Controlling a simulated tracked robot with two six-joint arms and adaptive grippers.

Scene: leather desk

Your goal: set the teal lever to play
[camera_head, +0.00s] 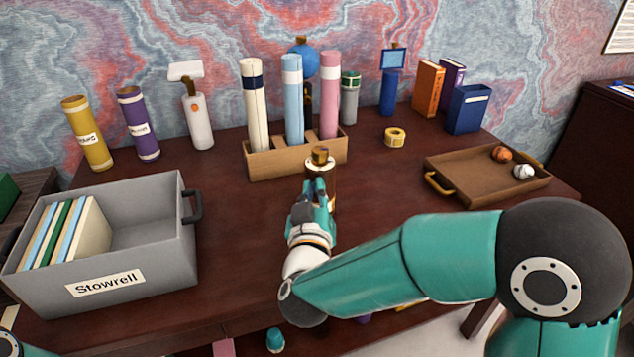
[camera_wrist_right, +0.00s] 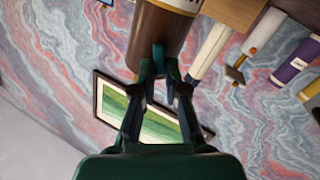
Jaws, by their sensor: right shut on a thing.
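My right gripper (camera_head: 318,192) reaches in over the middle of the desk. It is shut on a brown cylinder (camera_head: 331,196) with a pale round collar and a gold-brown knob on top. In the right wrist view, the fingertips (camera_wrist_right: 160,72) press together against the brown cylinder (camera_wrist_right: 160,32), which has a cream label band. I cannot make out a teal lever in either view. The gripper and forearm hide part of the desk and the cylinder's lower part. My left gripper is not in view.
A grey bin (camera_head: 135,275) of files stands at the left. A wooden holder (camera_head: 262,168) with several tubes stands behind the gripper.

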